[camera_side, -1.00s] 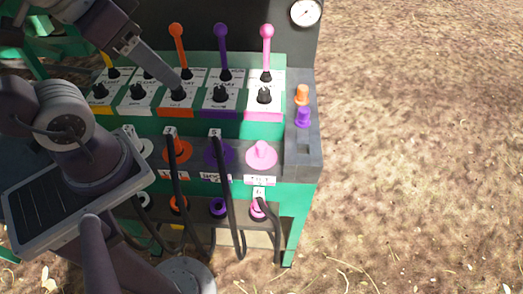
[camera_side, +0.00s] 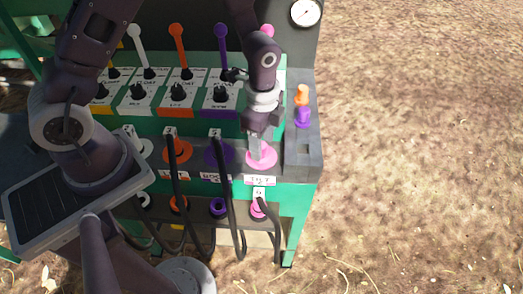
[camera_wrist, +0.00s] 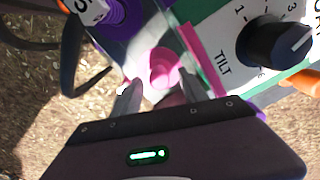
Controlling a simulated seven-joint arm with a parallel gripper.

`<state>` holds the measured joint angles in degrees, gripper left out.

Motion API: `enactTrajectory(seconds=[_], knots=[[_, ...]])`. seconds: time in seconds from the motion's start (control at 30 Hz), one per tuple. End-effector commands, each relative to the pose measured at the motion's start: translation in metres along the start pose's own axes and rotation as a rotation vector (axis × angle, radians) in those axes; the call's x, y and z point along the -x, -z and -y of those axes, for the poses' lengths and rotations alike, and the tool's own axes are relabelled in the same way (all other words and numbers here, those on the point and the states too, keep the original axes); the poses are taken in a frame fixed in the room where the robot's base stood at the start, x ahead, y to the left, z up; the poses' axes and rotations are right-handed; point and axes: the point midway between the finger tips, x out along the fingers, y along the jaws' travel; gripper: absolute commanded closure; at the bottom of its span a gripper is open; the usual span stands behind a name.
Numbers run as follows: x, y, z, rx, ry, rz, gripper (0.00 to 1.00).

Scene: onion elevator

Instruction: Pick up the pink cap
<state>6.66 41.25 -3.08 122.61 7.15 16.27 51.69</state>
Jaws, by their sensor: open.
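The pink cap (camera_side: 268,161) sits on the front ledge of the green and grey panel, above the "TILT" label. My gripper (camera_side: 258,145) is over it, pointing down, and hides its upper part in the side view. In the wrist view the pink cap (camera_wrist: 163,66) shows between the tips of the open fingers (camera_wrist: 160,84), with one finger on each side. I cannot tell whether the fingers touch it.
An orange cap (camera_side: 176,151) and a purple cap (camera_side: 213,154) sit to the left on the ledge, with black hoses in front. Small orange (camera_side: 302,94) and purple (camera_side: 303,117) caps stand at the right. The tilt knob (camera_wrist: 274,43) is close by. Levers rise behind.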

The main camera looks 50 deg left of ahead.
Motion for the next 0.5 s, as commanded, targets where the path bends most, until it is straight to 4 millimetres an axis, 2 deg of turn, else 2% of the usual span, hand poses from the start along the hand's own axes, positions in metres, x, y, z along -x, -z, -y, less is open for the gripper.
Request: enactTrajectory(seconds=[0.03, 0.13, 0.37, 0.5], knots=[[-0.010, -0.001, -0.002, -0.001, -0.004, 0.003, 0.49], [-0.023, -0.001, -0.001, -0.001, -0.002, 0.002, 0.49], [-0.026, 0.000, 0.000, 0.000, 0.000, 0.001, 0.49], [-0.026, 0.000, 0.000, 0.001, 0.000, 0.001, 0.75]])
